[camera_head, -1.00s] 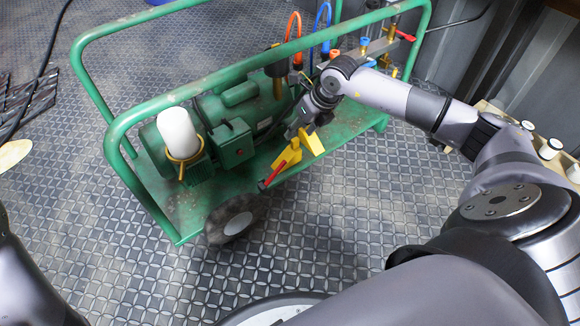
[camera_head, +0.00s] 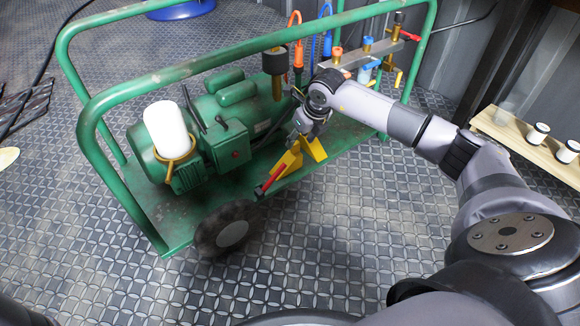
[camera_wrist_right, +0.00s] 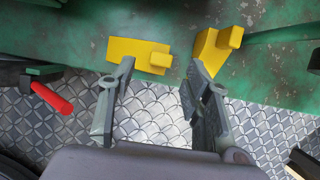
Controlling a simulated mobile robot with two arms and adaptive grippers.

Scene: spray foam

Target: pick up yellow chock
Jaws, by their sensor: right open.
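Two yellow chocks sit on the green cart's bed near its front edge. In the right wrist view one chock (camera_wrist_right: 140,54) lies ahead of the left finger and the other chock (camera_wrist_right: 213,48) ahead of the right finger. They also show in the head view, a left chock (camera_head: 287,162) and a right chock (camera_head: 314,149). My right gripper (camera_wrist_right: 160,82) is open and empty, its fingertips close to the chocks; I cannot tell whether they touch. In the head view my right gripper (camera_head: 301,136) is just above the chocks and partly hides them. My left gripper is not in view.
The green cart (camera_head: 182,215) carries a motor (camera_head: 228,120), a white filter (camera_head: 166,128) and a dark wheel (camera_head: 228,230). A red-handled lever (camera_head: 272,179) is beside the chocks. A wooden shelf with white jars (camera_head: 536,134) stands at right. Patterned floor is clear in front.

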